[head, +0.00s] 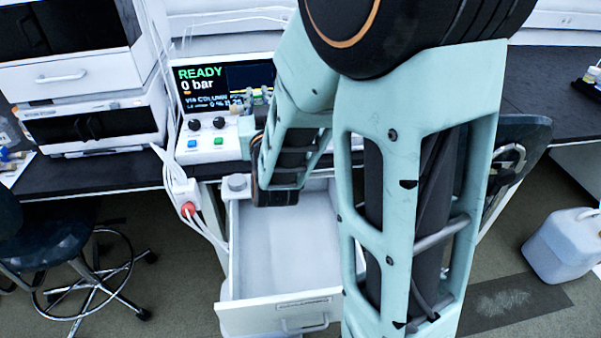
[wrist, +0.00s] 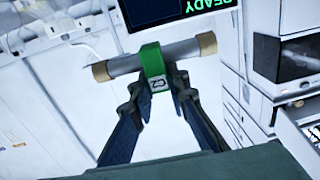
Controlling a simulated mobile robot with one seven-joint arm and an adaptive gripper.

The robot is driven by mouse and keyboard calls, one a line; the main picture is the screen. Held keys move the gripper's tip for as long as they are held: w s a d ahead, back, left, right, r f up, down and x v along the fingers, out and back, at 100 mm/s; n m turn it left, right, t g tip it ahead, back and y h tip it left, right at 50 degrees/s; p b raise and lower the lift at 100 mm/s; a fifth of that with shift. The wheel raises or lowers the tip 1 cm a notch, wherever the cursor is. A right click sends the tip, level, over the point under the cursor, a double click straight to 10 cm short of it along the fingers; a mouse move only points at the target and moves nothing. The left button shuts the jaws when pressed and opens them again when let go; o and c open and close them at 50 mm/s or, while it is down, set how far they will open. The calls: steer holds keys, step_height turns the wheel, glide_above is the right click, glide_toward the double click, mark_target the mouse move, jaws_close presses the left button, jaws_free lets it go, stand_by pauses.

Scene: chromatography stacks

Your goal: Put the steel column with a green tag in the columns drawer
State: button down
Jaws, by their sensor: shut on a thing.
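In the wrist view, my gripper (wrist: 156,90) is shut on the steel column (wrist: 124,66), a short grey tube with tan end caps. A green tag (wrist: 151,58) wraps its middle, between my fingers. The column lies crosswise and slightly tilted in the wrist view, held clear of any surface. In the head view, my arm hides most of the gripper, and the column is not clearly seen. A white drawer (head: 280,307) is pulled open below the bench; its visible floor is bare. My arm covers its right side. I cannot read a label on it.
An instrument with a "READY 0 bar" screen (head: 222,85) stands on the dark bench (head: 90,174) behind the drawer. White cables with a red fitting (head: 188,209) hang left of the drawer. A stool (head: 45,235) is left; a white jug (head: 565,245) is right.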

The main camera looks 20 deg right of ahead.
step_height(320, 180, down, 7)
steer(key=s+b, duration=0.2)
steer(key=b, duration=0.6)
steer(key=shift+m+h, duration=0.3)
steer(key=shift+w+d+f+b, duration=0.2)
steer(key=shift+w+d+f, duration=1)
steer(key=shift+d+f, duration=0.9)
steer(key=shift+w+d+f+b, duration=0.25)
steer(key=shift+w+d+f, duration=0.9)
steer(key=shift+d+f, duration=0.95)
steer(key=shift+w+d+f+b, duration=0.2)
steer(key=shift+w+d+f, duration=1)
steer(key=shift+d+f, duration=0.85)
steer(key=shift+a+f, duration=0.25)
steer(key=shift+f, duration=0.1)
steer(key=shift+f, duration=0.15)
steer(key=c, duration=1.9)
jaws_free()
steer(key=shift+r, duration=0.2)
